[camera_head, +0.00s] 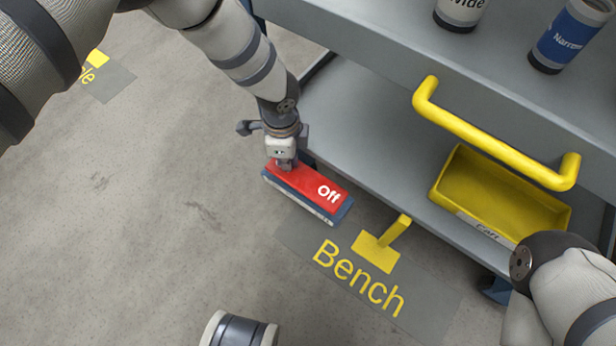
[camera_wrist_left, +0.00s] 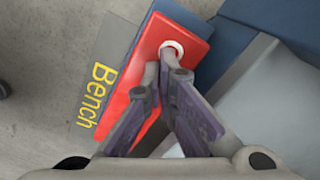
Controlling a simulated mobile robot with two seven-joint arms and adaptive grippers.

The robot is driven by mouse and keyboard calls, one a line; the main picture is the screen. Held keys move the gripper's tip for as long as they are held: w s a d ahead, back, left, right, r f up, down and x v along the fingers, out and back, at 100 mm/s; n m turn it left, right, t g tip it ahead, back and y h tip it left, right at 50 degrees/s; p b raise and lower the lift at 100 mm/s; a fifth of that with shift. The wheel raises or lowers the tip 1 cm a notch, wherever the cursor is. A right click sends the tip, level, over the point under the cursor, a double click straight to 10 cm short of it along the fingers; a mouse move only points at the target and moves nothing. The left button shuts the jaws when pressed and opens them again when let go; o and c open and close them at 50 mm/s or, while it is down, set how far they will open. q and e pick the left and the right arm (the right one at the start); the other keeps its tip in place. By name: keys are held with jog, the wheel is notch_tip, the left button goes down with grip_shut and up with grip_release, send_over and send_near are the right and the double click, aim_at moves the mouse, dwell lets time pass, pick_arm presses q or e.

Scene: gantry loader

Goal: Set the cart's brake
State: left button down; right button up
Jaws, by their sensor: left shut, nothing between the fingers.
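The cart (camera_head: 370,140) is grey with shelves and a yellow handle (camera_head: 495,135). Its brake pedal (camera_head: 308,190) is a red block labelled "Off" on a blue base, low at the cart's near left corner. My left gripper (camera_head: 284,165) points down at the far left end of the red pedal, its fingertips at or just over the surface. In the left wrist view the left gripper (camera_wrist_left: 168,72) is shut and empty, its tips over the red pedal (camera_wrist_left: 150,75) by a white letter. Contact is unclear. My right arm shows at the lower right; its gripper is out of view.
A yellow bin (camera_head: 500,200) stands on the lower shelf. Cans labelled "Narrow" (camera_head: 568,38) and "Wide" (camera_head: 460,10) stand on the upper shelf. A floor mark "Bench" (camera_head: 358,275) and a yellow floor bracket (camera_head: 378,250) lie by the pedal.

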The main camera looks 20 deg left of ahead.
pick_arm(q)
jog(key=shift+f, duration=0.15)
jog(key=shift+r+p, duration=2)
jog(key=shift+r, duration=1.65)
jog(key=shift+f, duration=0.1)
